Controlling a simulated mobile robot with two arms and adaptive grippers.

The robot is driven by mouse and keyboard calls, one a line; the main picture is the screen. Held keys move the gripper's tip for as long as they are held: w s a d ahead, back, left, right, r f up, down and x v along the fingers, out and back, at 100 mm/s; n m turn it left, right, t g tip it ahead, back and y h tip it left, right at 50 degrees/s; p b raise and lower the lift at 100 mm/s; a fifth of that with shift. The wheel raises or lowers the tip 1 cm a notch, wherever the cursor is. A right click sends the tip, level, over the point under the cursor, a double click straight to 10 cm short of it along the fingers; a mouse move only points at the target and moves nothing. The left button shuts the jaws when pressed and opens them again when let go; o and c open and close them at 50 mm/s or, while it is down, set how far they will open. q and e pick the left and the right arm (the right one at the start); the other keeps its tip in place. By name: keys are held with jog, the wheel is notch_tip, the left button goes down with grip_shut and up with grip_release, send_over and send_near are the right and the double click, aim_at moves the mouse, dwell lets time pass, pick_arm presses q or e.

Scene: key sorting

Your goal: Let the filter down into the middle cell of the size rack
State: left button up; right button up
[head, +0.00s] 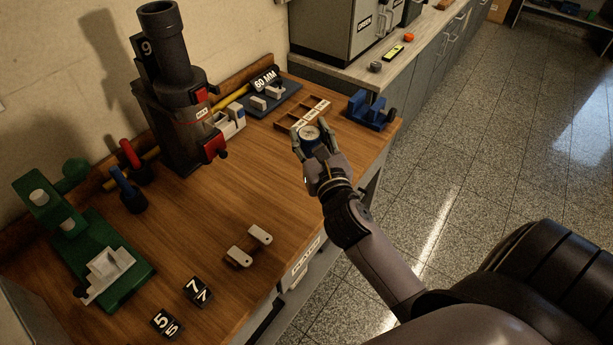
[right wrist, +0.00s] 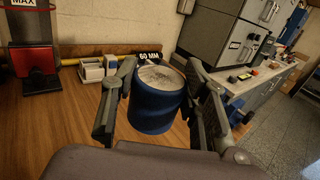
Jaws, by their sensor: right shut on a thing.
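The filter (head: 310,132) is a short cylinder with a blue side and a pale, speckled top. My right gripper (head: 314,142) is shut around it. In the right wrist view the filter (right wrist: 157,108) is roughly upright between the two fingers, tilted slightly. The size rack (head: 285,126) is a low wooden tray with cells and white labels near the table's far right part. The filter is at the rack's near side in the head view and covers part of it. I cannot tell the gap between them. The rack is hidden in the right wrist view. My left gripper is not in view.
A blue fixture (head: 369,112) stands right of the rack. A blue tray with pale blocks (head: 262,103) and a 60 MM sign (head: 265,78) are behind it. A dark press (head: 178,100) and a green press (head: 105,262) stand to the left.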

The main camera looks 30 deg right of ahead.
jog(key=w+d+r+m+g+h+b, duration=0.1)
jog(key=w+d+m+h+b, duration=0.15)
jog(key=w+d, duration=0.35)
pick_arm(q)
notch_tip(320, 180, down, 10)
jog(key=b, duration=0.6)
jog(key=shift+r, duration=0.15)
pick_arm(e)
jog(key=shift+n+y, duration=0.25)
jog(key=shift+n, duration=0.2)
jog(key=shift+d+f, duration=0.2)
jog(key=shift+f, duration=9.5)
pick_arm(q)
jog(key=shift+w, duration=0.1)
pick_arm(e)
jog(key=shift+f, duration=0.1)
jog(key=o, duration=0.7)
jog(key=shift+f, duration=0.1)
jog(key=shift+c, duration=0.2)
jog(key=o, duration=0.5)
jog(key=shift+c, duration=0.2)
